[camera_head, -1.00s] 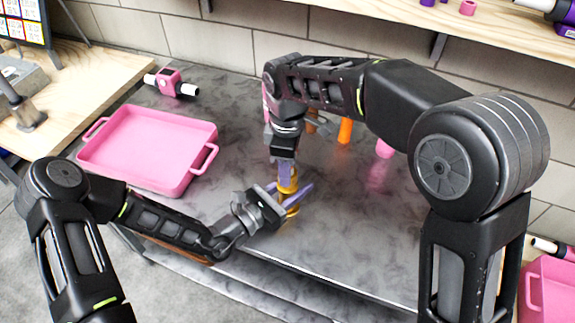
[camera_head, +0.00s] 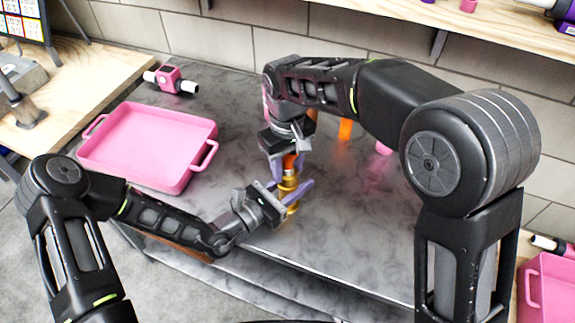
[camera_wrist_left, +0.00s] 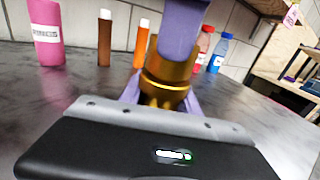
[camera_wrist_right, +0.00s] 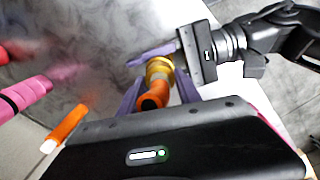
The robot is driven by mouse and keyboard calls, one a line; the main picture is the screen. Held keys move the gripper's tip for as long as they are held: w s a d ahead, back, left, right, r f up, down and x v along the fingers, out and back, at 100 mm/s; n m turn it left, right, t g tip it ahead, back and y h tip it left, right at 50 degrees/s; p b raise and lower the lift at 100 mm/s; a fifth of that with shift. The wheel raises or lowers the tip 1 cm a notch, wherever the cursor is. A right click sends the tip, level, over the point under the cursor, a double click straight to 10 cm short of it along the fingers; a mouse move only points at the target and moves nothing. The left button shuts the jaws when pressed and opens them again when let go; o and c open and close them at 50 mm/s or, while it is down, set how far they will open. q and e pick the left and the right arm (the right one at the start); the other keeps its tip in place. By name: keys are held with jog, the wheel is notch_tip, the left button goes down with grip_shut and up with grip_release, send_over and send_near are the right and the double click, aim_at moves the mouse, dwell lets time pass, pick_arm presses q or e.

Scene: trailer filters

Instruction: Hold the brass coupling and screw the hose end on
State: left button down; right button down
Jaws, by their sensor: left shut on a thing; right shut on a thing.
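The brass coupling (camera_head: 289,192) stands upright over the grey table, and my left gripper (camera_head: 287,190) is shut on it from the side. It also shows in the left wrist view (camera_wrist_left: 166,75), between the purple fingers. My right gripper (camera_head: 286,167) points down from above and is shut on the orange hose end (camera_wrist_right: 154,97), directly above the coupling. In the right wrist view the coupling (camera_wrist_right: 160,68) lines up with the hose end. They look in contact, but the fingers partly hide the joint and I cannot tell how far it is threaded.
A pink tray (camera_head: 93,161) sits at the left of the table. A pink and white fitting (camera_head: 170,79) lies behind it. Several bottles stand behind the grippers, including a pink one (camera_wrist_left: 46,35) and a blue-capped one (camera_wrist_left: 219,52). The front right tabletop (camera_head: 350,235) is clear.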

jog(key=m, duration=0.5)
jog(key=shift+m, duration=0.3)
jog(key=m, duration=0.5)
jog(key=shift+m, duration=0.3)
jog(key=m, duration=0.5)
jog(key=shift+m, duration=0.3)
jog(key=m, duration=2)
jog(key=shift+f, duration=0.1)
jog(key=m, duration=0.3)
jog(key=shift+s+d+f, duration=0.1)
jog(key=shift+s+f, duration=0.05)
jog(key=shift+f, duration=0.1)
jog(key=shift+s+d+f+m, duration=0.15)
jog(key=shift+d+f+m, duration=0.1)
jog(key=shift+m, duration=0.55)
jog(key=shift+a+r+m, duration=0.1)
jog(key=shift+m, duration=0.4)
jog(key=shift+w+a+r+m, duration=0.2)
jog(key=shift+w+r+m, duration=0.05)
jog(key=shift+r+m, duration=0.15)
